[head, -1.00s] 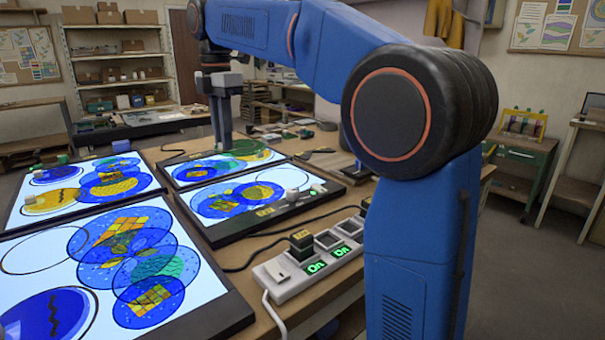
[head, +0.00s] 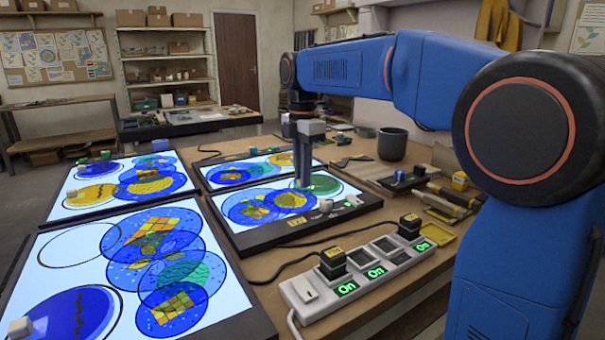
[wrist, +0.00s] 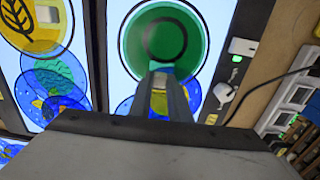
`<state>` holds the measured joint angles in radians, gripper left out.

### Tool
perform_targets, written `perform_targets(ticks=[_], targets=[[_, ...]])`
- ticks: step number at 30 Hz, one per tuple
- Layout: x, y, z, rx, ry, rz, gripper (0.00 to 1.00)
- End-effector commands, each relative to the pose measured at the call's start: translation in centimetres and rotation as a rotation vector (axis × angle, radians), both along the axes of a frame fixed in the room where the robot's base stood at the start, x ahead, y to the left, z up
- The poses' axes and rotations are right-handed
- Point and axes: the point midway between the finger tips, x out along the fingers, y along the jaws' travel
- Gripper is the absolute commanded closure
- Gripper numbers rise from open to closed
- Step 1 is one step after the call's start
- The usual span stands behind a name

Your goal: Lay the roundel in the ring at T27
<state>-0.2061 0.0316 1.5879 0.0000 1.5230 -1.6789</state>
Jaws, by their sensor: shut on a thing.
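My gripper (head: 304,184) is shut on a green roundel (head: 325,182) above the right end of the near right light panel (head: 283,234). In the wrist view, the fingers (wrist: 168,108) grip the roundel's near edge, and the green roundel (wrist: 192,55) shows a darker green inner circle. A black ring outline (wrist: 207,62) shows around the roundel on the lit panel. The roundel looks nearly inside it, but I cannot tell whether it touches the glass. A yellow tag (head: 295,221) on the panel's front edge is too small to read surely.
Overlapping blue and yellow roundels (head: 262,204) lie left of my gripper on this panel. Small white knobs (head: 326,205) stand on its front frame. A power strip (head: 360,275) with cables lies in front. A dark cup (head: 392,145) stands to the right.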

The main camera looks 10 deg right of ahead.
Motion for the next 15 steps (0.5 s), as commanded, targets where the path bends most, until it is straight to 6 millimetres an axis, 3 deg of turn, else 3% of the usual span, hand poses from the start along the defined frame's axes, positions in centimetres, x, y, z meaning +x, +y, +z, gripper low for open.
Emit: perform_targets(ticks=[9,10,12,15], targets=[[0.00,0.00,-0.18,0.000,-0.001,0.000,1.00],[0.00,0.00,-0.22,0.000,-0.001,0.000,0.81],[0.01,0.00,-0.18,0.000,-0.001,0.000,0.65],[0.01,0.00,-0.18,0.000,-0.001,0.000,0.65]])
